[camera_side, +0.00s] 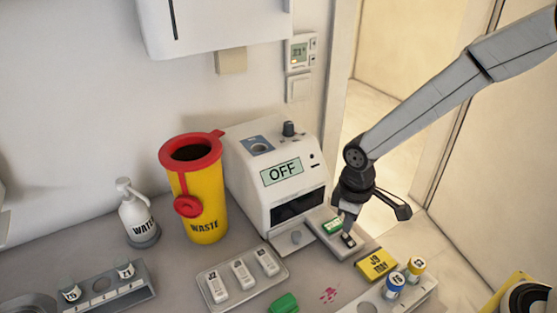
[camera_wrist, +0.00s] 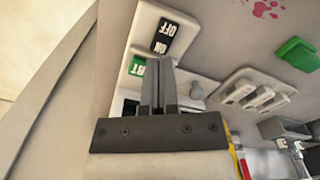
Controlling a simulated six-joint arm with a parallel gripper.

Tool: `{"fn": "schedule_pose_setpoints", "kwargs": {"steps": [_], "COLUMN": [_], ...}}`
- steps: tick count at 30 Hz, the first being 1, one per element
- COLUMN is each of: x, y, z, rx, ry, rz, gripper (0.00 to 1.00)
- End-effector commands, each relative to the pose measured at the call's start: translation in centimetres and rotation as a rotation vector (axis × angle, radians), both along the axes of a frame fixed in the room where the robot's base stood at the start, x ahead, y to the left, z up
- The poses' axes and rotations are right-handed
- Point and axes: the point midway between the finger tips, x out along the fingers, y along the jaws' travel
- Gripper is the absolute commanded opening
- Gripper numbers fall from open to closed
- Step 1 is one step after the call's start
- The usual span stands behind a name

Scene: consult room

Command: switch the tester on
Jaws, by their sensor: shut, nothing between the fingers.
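The tester (camera_side: 255,190) is a white box against the wall, and its screen (camera_side: 283,172) reads OFF. A pale switch panel (camera_side: 322,243) juts out at its front right, with a green button (camera_side: 332,226) and a small black switch (camera_side: 348,240). In the wrist view the black switch (camera_wrist: 164,36) is marked ON and OFF, and the green button (camera_wrist: 137,66) is partly hidden by my fingers. My gripper (camera_side: 348,224) is shut and empty, pointing down over the panel close to the green button and black switch. Its fingers (camera_wrist: 160,66) show in the wrist view; I cannot tell whether they touch the panel.
A yellow waste bin (camera_side: 198,205) and a water bottle (camera_side: 138,215) stand left of the tester. In front lie a cartridge tray (camera_side: 242,290), a green piece (camera_side: 284,303), a yellow J9 MAY block (camera_side: 376,264) and a rack with capped tubes (camera_side: 405,290). A pink stain (camera_side: 328,295) marks the table.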

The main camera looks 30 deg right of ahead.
Motion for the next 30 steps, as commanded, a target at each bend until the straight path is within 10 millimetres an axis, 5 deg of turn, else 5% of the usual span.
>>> {"fn": "schedule_pose_setpoints", "kwargs": {"steps": [30], "x": [0.0], "y": [0.0], "z": [-0.75], "rx": [0.0], "ry": [0.001], "rz": [0.0], "gripper": [0.0]}}
